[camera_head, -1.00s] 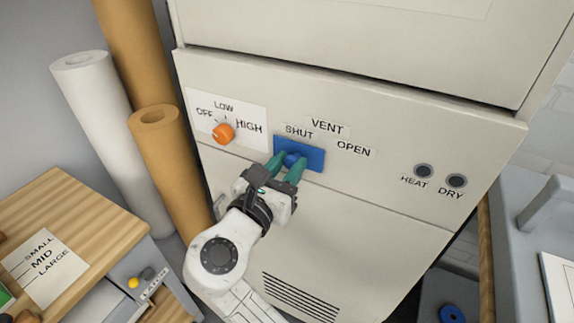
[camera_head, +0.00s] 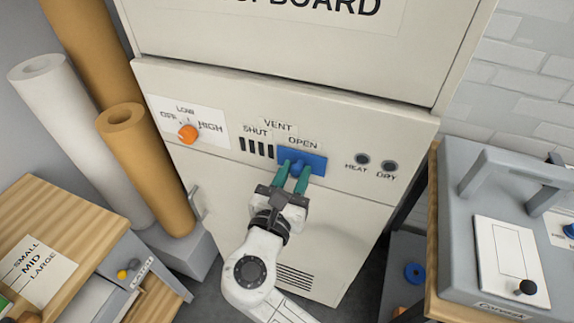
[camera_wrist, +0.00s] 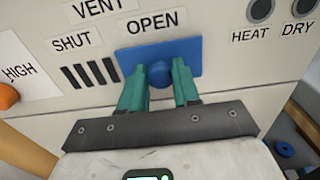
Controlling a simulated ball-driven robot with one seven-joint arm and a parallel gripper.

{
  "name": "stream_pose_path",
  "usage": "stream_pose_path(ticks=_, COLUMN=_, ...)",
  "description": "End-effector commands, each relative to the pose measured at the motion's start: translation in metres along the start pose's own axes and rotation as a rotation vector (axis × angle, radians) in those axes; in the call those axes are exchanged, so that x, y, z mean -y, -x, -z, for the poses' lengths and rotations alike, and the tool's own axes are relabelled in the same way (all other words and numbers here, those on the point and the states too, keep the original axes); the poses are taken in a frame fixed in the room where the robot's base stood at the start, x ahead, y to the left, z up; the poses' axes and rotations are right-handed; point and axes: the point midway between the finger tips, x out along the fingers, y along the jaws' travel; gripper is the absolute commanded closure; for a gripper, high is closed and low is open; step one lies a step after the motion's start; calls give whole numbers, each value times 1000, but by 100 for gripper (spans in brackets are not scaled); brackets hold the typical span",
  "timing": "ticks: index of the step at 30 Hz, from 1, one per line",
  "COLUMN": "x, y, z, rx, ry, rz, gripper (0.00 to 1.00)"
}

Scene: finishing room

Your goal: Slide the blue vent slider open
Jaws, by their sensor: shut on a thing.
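The blue vent slider (camera_head: 316,162) is a flat blue plate with a round knob, on the front panel (camera_head: 225,100) of a cream cupboard. It sits under the OPEN label (camera_head: 302,143), to the right of dark vent slots (camera_head: 257,147) that lie bare under the SHUT label (camera_head: 255,131). My gripper (camera_head: 294,172) is shut on the slider's knob, with one teal finger on each side. The wrist view shows the knob (camera_wrist: 160,73) between the fingers and the plate (camera_wrist: 188,53) behind them. The fingers hide part of the plate's lower edge.
An orange knob (camera_head: 188,134) marked OFF, LOW and HIGH is at the panel's left. Two dark buttons (camera_head: 362,160), HEAT and DRY, are at its right. Paper rolls (camera_head: 140,165) stand left. A grey bench unit (camera_head: 455,220) stands right.

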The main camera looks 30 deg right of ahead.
Motion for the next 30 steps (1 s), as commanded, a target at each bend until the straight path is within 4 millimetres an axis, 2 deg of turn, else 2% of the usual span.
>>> stream_pose_path(ticks=7, x=4, y=0, z=2, rx=0, ry=3, rz=14, gripper=100)
stream_pose_path(ticks=8, x=4, y=0, z=2, rx=0, ry=3, rz=15, gripper=67)
stream_pose_path(ticks=15, x=3, y=-1, z=2, rx=0, ry=3, rz=11, gripper=44)
stream_pose_path(ticks=24, x=2, y=3, z=2, rx=0, ry=2, rz=7, gripper=44)
stream_pose_path(ticks=26, x=2, y=8, z=2, rx=0, ry=2, rz=7, gripper=44)
stream_pose_path(ticks=30, x=2, y=30, z=3, rx=1, ry=2, rz=4, gripper=44)
